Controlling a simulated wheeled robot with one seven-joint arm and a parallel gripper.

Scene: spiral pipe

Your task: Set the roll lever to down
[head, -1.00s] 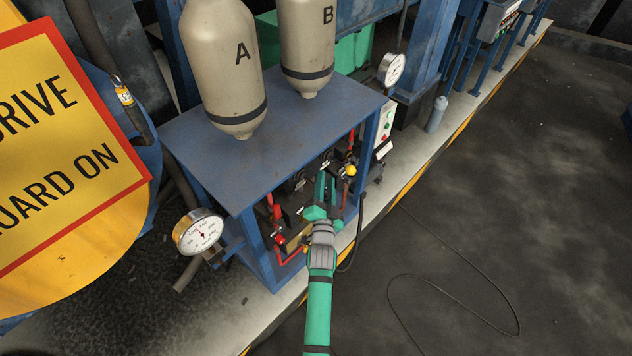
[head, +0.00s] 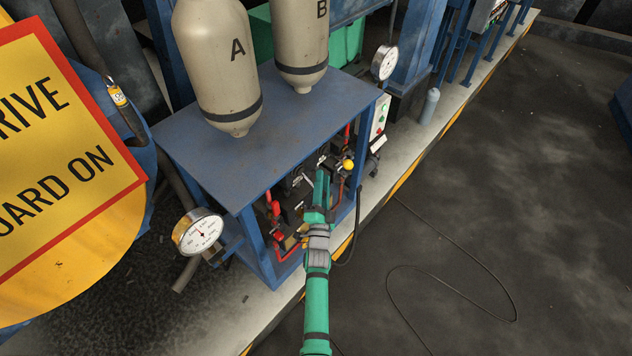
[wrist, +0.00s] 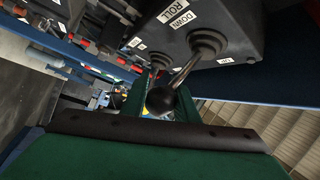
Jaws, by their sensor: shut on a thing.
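The roll lever (wrist: 185,72) is a metal shaft with a black ball knob, rising from a black rubber boot (wrist: 208,42) on a dark valve block. A white label reading DOWN and ROLL (wrist: 175,14) is beside the boot, and a small UP label (wrist: 225,60) is on its other side. My gripper (wrist: 160,92) has its green fingers on either side of the knob and is shut on it. In the head view my gripper (head: 321,185) reaches into the front of the blue frame and hides the lever. I cannot tell which end the lever leans to.
A blue frame table (head: 265,110) stands over the valves. A red-handled valve (head: 273,208), a yellow knob (head: 348,165) and a pressure gauge (head: 199,231) are close by. A cable (head: 450,268) lies on the open floor at right.

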